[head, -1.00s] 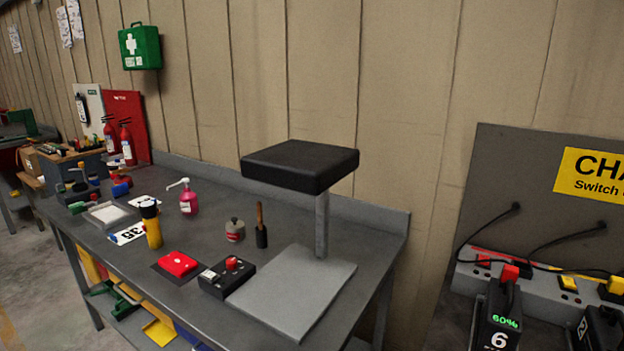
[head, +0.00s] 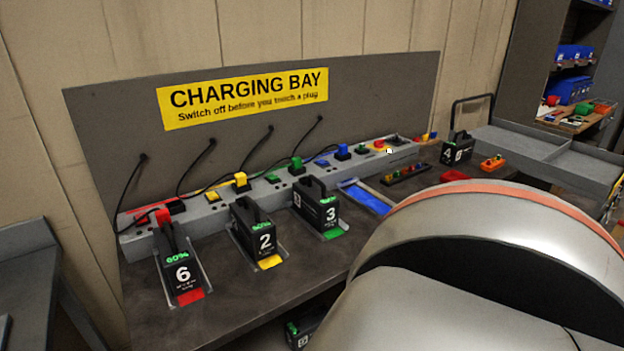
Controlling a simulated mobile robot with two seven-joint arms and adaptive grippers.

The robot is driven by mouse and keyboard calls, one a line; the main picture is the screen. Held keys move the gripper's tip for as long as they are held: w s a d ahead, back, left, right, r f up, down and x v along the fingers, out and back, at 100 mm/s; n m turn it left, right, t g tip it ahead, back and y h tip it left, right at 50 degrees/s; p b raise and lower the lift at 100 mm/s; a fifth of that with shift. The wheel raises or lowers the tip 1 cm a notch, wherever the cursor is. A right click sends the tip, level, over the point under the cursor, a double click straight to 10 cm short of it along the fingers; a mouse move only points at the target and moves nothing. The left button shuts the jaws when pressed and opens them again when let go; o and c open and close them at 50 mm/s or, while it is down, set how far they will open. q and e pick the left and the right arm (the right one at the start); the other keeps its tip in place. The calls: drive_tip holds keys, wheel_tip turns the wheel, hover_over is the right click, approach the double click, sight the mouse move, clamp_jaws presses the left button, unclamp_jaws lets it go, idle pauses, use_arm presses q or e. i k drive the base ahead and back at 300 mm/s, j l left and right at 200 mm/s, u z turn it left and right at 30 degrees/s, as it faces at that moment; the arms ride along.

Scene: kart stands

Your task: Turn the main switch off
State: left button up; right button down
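A long grey power strip (head: 213,217) runs along the back of the charging bench. Near its right end is a small red control on a yellow patch (head: 380,146), with a dark part beside it. This looks like the main switch, but it is too small to tell its position. Toward the left end are a black rocker-like part and a red plug (head: 163,217). Neither gripper is in view. A large silver link of my own arm fills the lower right and hides part of the bench.
Battery 6 (head: 182,272), battery 2 (head: 263,240) and battery 3 (head: 331,213) stand in slots before the strip, with cables behind. A blue empty slot (head: 366,198) is right of them. A yellow charging bay sign (head: 243,98) hangs above. A grey tray (head: 540,150) stands at right.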

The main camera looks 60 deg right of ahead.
sight(377, 143)
drive_tip(key=z, duration=1.75)
drive_tip(key=l+u, duration=0.25)
drive_tip(key=u, duration=0.15)
drive_tip(key=l+u, duration=0.25)
drive_tip(key=u, duration=0.2)
drive_tip(key=l+u, duration=0.1)
drive_tip(key=l, duration=0.25)
drive_tip(key=k+l+u, duration=0.15)
drive_tip(key=l, duration=0.15)
drive_tip(key=k+l+u, duration=0.1)
drive_tip(key=l, duration=0.2)
drive_tip(key=k+l, duration=0.15)
drive_tip(key=l, duration=0.25)
drive_tip(key=k+l+u, duration=0.1)
drive_tip(key=l, duration=0.25)
drive_tip(key=k+l, duration=0.15)
drive_tip(key=l, duration=0.25)
drive_tip(key=k+l, duration=0.15)
drive_tip(key=l, duration=0.25)
drive_tip(key=k+l+u, duration=0.1)
drive_tip(key=l, duration=0.25)
